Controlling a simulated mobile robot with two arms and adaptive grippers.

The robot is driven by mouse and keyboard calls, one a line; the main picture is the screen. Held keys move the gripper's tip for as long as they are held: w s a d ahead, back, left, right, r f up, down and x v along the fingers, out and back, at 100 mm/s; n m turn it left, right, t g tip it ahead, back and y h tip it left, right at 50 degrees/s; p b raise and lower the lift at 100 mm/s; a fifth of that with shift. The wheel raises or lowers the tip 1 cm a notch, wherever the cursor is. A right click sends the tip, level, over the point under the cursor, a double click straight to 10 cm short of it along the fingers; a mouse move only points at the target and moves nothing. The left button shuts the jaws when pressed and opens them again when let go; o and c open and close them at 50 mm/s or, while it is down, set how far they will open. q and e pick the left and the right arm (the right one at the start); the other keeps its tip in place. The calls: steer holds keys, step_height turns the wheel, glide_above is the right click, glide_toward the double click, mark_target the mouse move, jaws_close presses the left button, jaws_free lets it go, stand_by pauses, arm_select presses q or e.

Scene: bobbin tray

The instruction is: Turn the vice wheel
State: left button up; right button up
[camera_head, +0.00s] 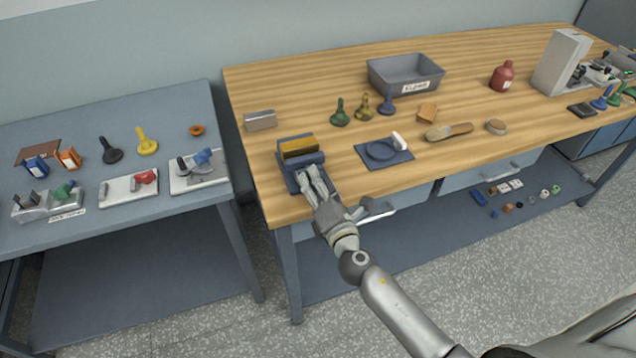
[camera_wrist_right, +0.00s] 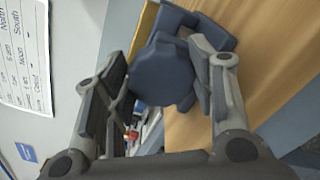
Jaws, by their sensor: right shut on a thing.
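The vice (camera_head: 291,170) stands at the front left corner of the wooden bench, a blue-grey body with a yellow-brown block (camera_head: 299,147) in its jaws. My right gripper (camera_head: 313,182) reaches it from the front and covers the wheel in the head view. In the right wrist view the vice wheel (camera_wrist_right: 162,72) is a dark blue, many-sided knob between the two fingers of my right gripper (camera_wrist_right: 163,85). The gripper is shut on the wheel. The yellow edge of the block (camera_wrist_right: 146,30) shows behind it. My left gripper is not in view.
Right of the vice lies a blue mat (camera_head: 402,157) with a ring and a white-handled piece. A metal box (camera_head: 260,120) stands behind left. A drawer handle (camera_head: 378,214) juts out below.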

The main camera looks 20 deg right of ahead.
steer(key=shift+a+n+p, duration=0.1)
steer(key=shift+n+p, duration=0.3)
steer(key=shift+n, duration=1.8)
steer(key=shift+f, duration=0.1)
steer(key=shift+s, duration=0.1)
steer(key=o, duration=1)
steer(key=shift+o, duration=0.2)
steer(key=s, duration=1.2)
steer(key=shift+d, duration=0.25)
